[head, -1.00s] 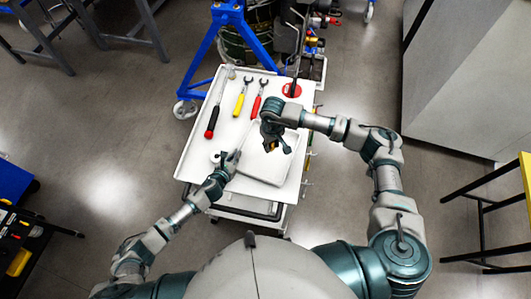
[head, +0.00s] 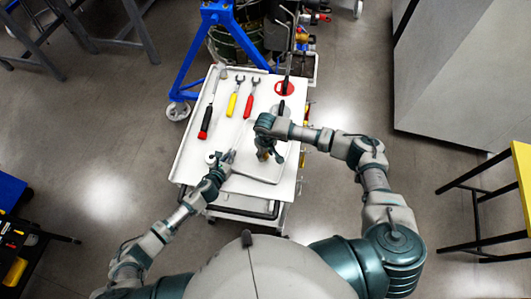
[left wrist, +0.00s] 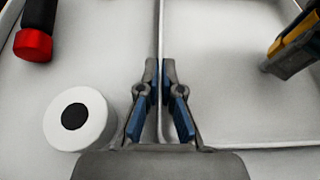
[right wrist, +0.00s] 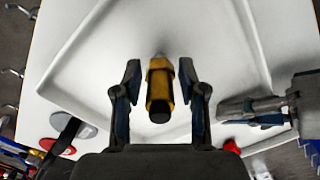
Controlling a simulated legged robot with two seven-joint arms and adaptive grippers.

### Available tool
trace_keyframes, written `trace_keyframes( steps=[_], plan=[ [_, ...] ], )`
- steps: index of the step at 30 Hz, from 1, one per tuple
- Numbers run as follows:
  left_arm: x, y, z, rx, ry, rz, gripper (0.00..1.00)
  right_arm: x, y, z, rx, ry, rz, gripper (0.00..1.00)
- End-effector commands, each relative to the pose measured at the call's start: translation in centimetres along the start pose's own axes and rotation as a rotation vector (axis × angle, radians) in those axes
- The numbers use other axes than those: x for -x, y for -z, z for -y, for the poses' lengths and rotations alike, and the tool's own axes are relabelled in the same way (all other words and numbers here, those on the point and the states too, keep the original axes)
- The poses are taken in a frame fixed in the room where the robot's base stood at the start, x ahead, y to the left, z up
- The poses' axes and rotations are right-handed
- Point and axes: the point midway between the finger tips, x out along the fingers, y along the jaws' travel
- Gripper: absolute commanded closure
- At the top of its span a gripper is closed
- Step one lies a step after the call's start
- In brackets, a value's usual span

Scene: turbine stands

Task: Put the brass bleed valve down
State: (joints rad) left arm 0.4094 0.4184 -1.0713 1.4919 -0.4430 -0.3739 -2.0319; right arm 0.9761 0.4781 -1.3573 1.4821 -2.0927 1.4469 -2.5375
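The brass bleed valve (right wrist: 160,88) is a yellow-brass cylinder with a dark end, over the shallow white tray (right wrist: 256,50). My right gripper (right wrist: 160,85) is open around it, with a visible gap between the valve and each finger. In the head view the valve (head: 262,156) is partly hidden by my right gripper (head: 268,157). In the left wrist view the valve (left wrist: 292,48) is near the upper right, its lower end close to the tray floor. My left gripper (left wrist: 160,85) is shut on the tray's left rim (left wrist: 159,30), which runs between its fingers.
The tray lies on a white cart top (head: 190,155). A white ring with a black centre (left wrist: 75,118) stands left of my left gripper. A red disc (head: 285,88) is at the back right.

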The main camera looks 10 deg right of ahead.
Motion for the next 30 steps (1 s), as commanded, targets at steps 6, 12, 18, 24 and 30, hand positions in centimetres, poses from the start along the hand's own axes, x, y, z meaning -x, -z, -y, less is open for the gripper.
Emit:
trace_keyframes(
  steps=[6,12,18,24,30],
  plan=[
    [0.0,0.1,-0.1,0.000,-0.001,-0.001,1.00,0.0,0.0,0.0,0.000,0.000,0.000,0.44],
    [0.0,0.1,-0.1,0.000,-0.001,-0.001,1.00,0.6,0.1,0.0,0.001,0.000,-0.001,0.44],
    [0.0,0.1,-0.1,0.000,-0.001,-0.002,1.00,4.2,0.1,-0.1,0.001,-0.001,-0.005,0.44],
    [0.0,0.1,-0.1,0.000,-0.001,-0.002,1.00,8.8,0.1,-0.1,0.001,-0.001,-0.004,0.44],
    [0.0,0.1,-0.1,0.000,-0.001,-0.002,1.00,11.5,0.0,0.0,0.000,0.001,0.000,0.44]
  ],
)
